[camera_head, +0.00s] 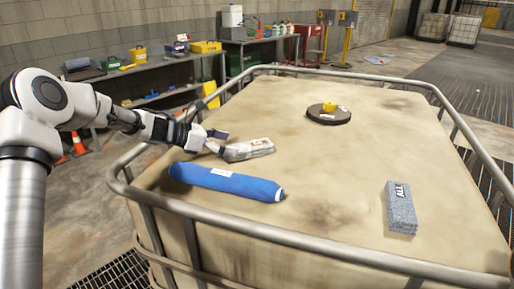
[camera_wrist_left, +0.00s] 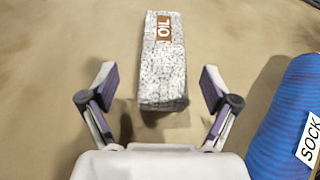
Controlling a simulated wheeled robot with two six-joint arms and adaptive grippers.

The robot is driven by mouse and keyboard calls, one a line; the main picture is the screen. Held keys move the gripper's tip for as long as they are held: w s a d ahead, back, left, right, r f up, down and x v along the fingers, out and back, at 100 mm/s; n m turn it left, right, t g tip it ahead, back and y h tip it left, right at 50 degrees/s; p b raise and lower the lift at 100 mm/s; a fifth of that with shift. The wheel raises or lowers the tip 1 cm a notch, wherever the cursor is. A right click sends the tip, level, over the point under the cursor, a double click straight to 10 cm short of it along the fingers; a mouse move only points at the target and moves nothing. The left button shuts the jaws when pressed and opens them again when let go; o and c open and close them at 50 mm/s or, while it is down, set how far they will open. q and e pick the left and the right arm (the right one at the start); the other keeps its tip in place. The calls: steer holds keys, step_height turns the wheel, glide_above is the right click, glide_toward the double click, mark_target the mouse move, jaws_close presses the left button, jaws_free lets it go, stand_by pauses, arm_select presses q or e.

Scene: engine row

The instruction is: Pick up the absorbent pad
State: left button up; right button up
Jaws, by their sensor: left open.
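A light speckled absorbent pad with a brown OIL label (camera_head: 249,149) lies on the beige tank top. In the left wrist view this pad (camera_wrist_left: 163,75) lies lengthwise ahead, its near end between the fingertips in the picture. My left gripper (camera_head: 216,141) is open at the pad's left end, one finger on each side, and I see no firm contact. A second, grey-blue pad marked ALL (camera_head: 401,208) lies at the right of the tank top, away from the gripper. My right gripper is out of view.
A blue absorbent sock (camera_head: 225,182) lies close in front of the OIL pad. A dark round lid with a yellow cap (camera_head: 328,117) is farther back. A metal rail (camera_head: 290,241) rings the tank top.

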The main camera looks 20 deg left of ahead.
mark_target(243, 147)
arm_select(q)
steer(key=shift+w+d+f, duration=0.1)
steer(key=shift+w+d, duration=0.25)
steer(key=shift+d, duration=0.1)
steer(key=shift+d+p, duration=0.3)
steer(key=shift+p, duration=0.05)
steer(key=shift+p+x, duration=0.9)
steer(key=shift+x, duration=0.15)
steer(key=x, duration=0.3)
steer(key=shift+w+a+f, duration=0.1)
steer(key=shift+f, duration=0.05)
steer(key=shift+w+f, duration=0.1)
steer(key=shift+f, duration=0.05)
steer(key=shift+s+r, duration=0.2)
steer(key=shift+s, duration=0.05)
steer(key=c, duration=1.2)
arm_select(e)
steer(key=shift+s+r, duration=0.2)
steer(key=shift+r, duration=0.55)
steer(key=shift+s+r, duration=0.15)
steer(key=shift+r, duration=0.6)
